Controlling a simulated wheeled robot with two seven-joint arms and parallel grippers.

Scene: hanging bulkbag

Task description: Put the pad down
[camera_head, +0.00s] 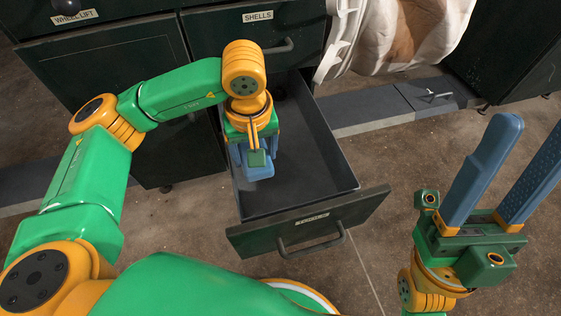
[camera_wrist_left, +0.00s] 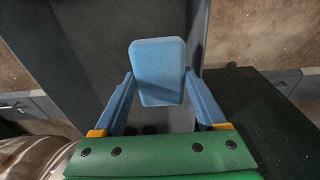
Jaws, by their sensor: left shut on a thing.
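The pad is a light blue block with rounded edges (camera_wrist_left: 157,70). In the left wrist view it sits between the two blue fingers of my left gripper (camera_wrist_left: 160,84), which is shut on it. In the head view the pad (camera_head: 259,171) and my left gripper (camera_head: 256,158) are over the inside of an open dark drawer (camera_head: 310,180), towards its left side. I cannot tell whether the pad touches the drawer floor. My right gripper (camera_head: 532,130) is at the right with its long blue fingers wide apart and nothing between them.
The drawer front with its handle (camera_head: 313,240) sticks out over the floor. Dark cabinet drawers (camera_head: 110,65) stand behind. A pale bulk bag (camera_head: 390,35) hangs at the back right, above a grey low ledge (camera_head: 365,115). The drawer's right part is empty.

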